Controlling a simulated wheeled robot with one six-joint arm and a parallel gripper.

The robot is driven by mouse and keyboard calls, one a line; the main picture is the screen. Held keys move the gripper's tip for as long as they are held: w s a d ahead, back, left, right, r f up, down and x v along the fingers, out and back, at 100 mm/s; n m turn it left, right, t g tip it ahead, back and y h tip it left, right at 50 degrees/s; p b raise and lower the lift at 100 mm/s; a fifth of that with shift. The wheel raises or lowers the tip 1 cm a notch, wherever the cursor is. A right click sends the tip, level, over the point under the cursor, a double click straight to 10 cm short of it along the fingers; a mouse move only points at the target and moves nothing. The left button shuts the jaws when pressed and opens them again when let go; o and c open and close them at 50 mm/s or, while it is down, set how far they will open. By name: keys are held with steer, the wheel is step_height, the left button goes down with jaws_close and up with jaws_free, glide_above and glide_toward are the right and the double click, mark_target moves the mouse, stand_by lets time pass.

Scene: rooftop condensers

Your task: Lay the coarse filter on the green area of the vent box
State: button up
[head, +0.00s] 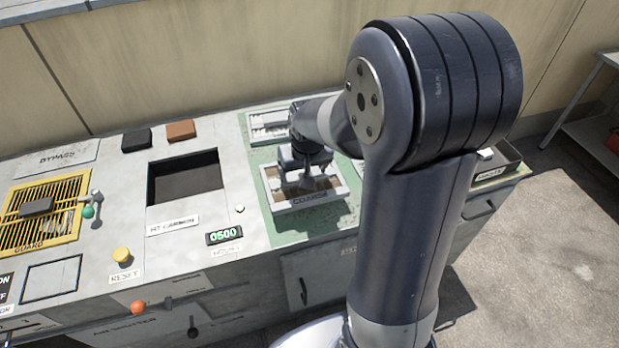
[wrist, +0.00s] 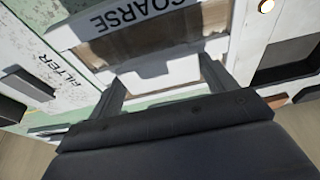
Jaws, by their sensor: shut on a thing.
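The coarse filter (head: 308,203), a pale frame with a brown mesh and the label COARSE, is over the green area (head: 287,236) of the grey vent box top. My gripper (head: 306,176) points down and is shut on the filter. In the wrist view the fingers of my gripper (wrist: 162,82) stand on either side of a pale part of the coarse filter (wrist: 75,28). The filter looks roughly level. I cannot tell whether its underside touches the green surface. My arm hides part of the green area's right side.
Another pale frame (head: 268,127) lies behind the filter. To the left are a dark rectangular opening (head: 185,179), a 0500 display (head: 224,236), a yellow guard grille (head: 45,215) and a yellow button (head: 122,255). A dark tray (head: 495,163) is at right. A wall runs behind.

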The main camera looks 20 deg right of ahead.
steer(key=shift+f, duration=2.3)
steer(key=shift+f+b, duration=0.2)
steer(key=shift+b, duration=0.2)
steer(key=o, duration=1.1)
steer(key=shift+r, duration=0.45)
steer(key=p+v, duration=0.1)
steer(key=v, duration=1)
steer(key=shift+s+r+p, duration=0.15)
steer(key=shift+r+p, duration=0.1)
steer(key=shift+p, duration=0.15)
